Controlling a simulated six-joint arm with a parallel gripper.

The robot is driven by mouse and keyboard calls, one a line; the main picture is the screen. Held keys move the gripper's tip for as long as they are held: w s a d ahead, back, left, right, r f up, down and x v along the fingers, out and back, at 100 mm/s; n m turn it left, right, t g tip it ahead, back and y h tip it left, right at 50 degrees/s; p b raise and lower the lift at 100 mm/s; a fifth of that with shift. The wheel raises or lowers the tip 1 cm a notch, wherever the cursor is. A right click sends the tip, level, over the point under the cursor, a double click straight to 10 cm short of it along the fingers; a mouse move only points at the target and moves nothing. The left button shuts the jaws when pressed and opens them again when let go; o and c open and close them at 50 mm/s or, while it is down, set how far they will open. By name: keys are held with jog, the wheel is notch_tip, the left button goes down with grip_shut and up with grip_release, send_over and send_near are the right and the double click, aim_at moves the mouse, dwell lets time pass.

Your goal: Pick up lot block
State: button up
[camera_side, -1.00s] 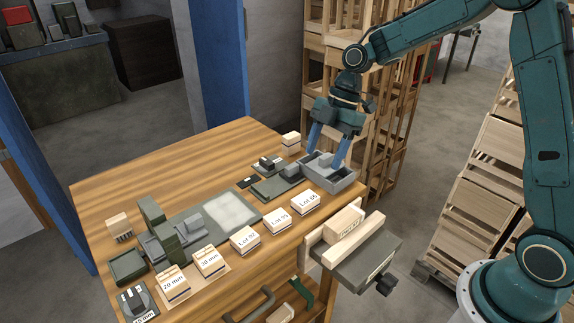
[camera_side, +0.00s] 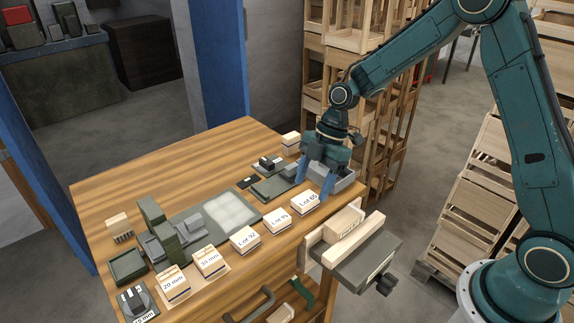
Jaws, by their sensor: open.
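Three pale wooden lot blocks with white "Lot" labels stand in a row along the front of the workbench: a left one (camera_side: 245,241), a middle one (camera_side: 277,222) and a right one (camera_side: 304,204). Their numbers are small and hard to read. My gripper (camera_side: 315,186) points down with its two blue fingers apart and nothing visible between them. It is just behind and above the right lot block. I cannot tell if a finger touches that block.
A grey open bin (camera_side: 346,183) sits behind my gripper, partly hidden. A vise (camera_side: 355,256) at the bench's front edge holds a wooden block. Blocks labelled 20 mm (camera_side: 173,287) and 30 mm (camera_side: 210,263) stand to the left. The back-left of the workbench (camera_side: 215,150) is clear.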

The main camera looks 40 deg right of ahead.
aim_at(305, 202)
jog(key=shift+x, duration=1.5)
jog(key=shift+c, duration=0.4)
jog(key=c, duration=1)
